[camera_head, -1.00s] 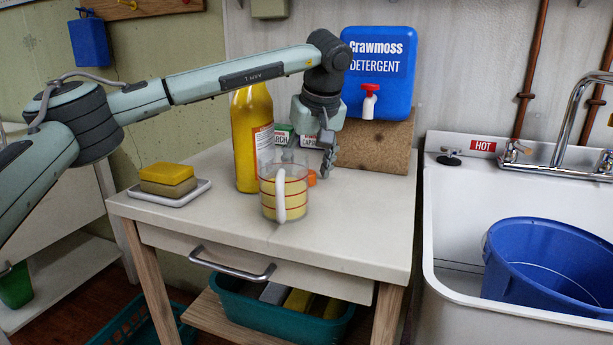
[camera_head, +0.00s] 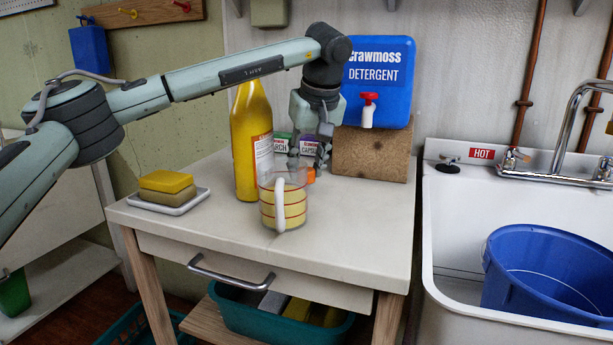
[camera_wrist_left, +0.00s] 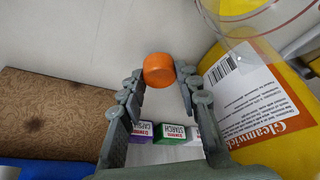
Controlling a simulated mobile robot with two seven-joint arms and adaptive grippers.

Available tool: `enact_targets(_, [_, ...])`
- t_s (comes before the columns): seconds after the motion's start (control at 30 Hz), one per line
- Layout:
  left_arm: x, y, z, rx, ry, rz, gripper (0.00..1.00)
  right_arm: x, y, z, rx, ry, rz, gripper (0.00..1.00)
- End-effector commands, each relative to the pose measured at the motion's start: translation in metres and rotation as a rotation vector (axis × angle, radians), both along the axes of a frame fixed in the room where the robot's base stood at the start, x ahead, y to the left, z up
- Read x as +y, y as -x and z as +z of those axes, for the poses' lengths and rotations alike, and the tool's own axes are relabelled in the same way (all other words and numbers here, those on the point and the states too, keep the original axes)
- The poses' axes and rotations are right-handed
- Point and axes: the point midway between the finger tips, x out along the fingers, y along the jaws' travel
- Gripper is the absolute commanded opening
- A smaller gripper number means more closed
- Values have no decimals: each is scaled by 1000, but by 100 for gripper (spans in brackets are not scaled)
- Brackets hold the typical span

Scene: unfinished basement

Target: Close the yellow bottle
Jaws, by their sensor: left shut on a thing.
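The yellow bottle (camera_head: 248,150) stands upright on the white table, its top hidden behind my left arm in the head view. Its side and label show in the wrist view (camera_wrist_left: 285,140). An orange cap (camera_head: 310,176) is behind the measuring jug. It shows clearly between the fingertips in the wrist view (camera_wrist_left: 159,70). My left gripper (camera_head: 308,165) points down to the right of the bottle and is shut on the orange cap, close to the tabletop. My right gripper is not in view.
A clear measuring jug (camera_head: 283,203) with pale contents stands in front of the gripper. Small boxes (camera_wrist_left: 170,132) and a cork-coloured block (camera_head: 370,154) under a blue detergent container (camera_head: 378,85) stand behind. A sponge dish (camera_head: 165,206) is left. The front right tabletop is clear.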

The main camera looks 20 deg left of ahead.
Motion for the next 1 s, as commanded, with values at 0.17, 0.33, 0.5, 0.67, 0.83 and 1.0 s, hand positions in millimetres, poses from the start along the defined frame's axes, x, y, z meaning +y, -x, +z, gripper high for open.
enact_targets(0.17, [-1, 0, 41, -4, 0, 1, 24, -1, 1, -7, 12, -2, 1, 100])
enact_targets(0.33, [-1, 0, 67, -1, -1, 0, 24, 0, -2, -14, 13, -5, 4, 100])
enact_targets(0.5, [0, 0, 76, 0, 0, -1, 24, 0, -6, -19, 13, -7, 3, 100])
enact_targets(0.67, [0, 0, 77, 0, 0, -1, 24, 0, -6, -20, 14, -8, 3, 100])
enact_targets(0.83, [0, 0, 77, 0, 0, -1, 24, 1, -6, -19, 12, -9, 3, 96])
enact_targets(1.0, [0, 0, 77, 0, 0, -1, 24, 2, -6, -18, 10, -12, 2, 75])
